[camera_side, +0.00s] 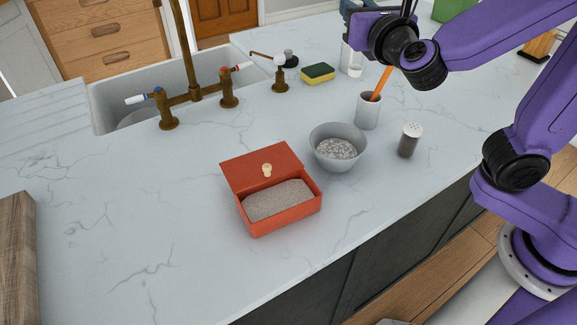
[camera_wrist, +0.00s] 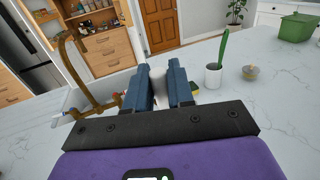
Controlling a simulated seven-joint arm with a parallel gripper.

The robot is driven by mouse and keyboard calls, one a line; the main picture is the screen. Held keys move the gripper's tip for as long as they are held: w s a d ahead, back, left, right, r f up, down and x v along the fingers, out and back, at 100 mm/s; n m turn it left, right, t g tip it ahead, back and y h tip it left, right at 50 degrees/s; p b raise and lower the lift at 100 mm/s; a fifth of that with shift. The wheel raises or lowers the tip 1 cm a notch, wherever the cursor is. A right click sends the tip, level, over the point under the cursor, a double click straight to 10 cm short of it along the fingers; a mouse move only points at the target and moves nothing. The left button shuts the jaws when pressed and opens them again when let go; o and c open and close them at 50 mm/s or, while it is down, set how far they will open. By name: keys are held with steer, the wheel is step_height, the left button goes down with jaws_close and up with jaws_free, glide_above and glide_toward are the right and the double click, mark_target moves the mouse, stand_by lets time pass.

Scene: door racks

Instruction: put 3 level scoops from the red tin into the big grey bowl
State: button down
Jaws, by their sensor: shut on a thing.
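The red tin (camera_side: 283,219) stands on the counter with its lid (camera_side: 262,167) open at the back. Grey-brown grainy stuff (camera_side: 278,200) fills much of it. The big grey bowl (camera_side: 323,143) stands right of the tin, with pale grey grains (camera_side: 337,148) in its bottom. My gripper (camera_wrist: 158,68) is raised well behind the bowl, towards the back of the counter. It is shut on a pale, whitish thing (camera_wrist: 157,86), seen between its blue fingers. Its shape is mostly hidden, so I cannot tell whether it is a scoop. My wrist partly hides the gripper in the side view.
A white cup (camera_side: 368,112) with an orange handle (camera_side: 380,84) and a shaker (camera_side: 409,141) stand near the bowl. A sponge (camera_side: 317,73), brass taps (camera_side: 195,95) and sink lie left. Another cup (camera_wrist: 213,77) holds a green handle (camera_wrist: 223,46).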

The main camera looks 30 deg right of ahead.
steer(key=s+a+f, duration=0.2)
steer(key=a+f, duration=0.4)
steer(key=a, duration=0.4)
steer(key=s+a+f, duration=0.3)
steer(key=a+f, duration=0.4)
steer(key=a, duration=0.3)
step_height(320, 180, down, 8)
steer(key=shift+w+d, duration=0.15)
steer(key=shift+f, duration=0.1)
steer(key=shift+d, duration=0.1)
stand_by(0.4)
steer(key=shift+d, duration=0.9)
steer(key=shift+a, duration=0.15)
steer(key=shift+w+a, duration=0.1)
steer(key=shift+a, duration=1.8)
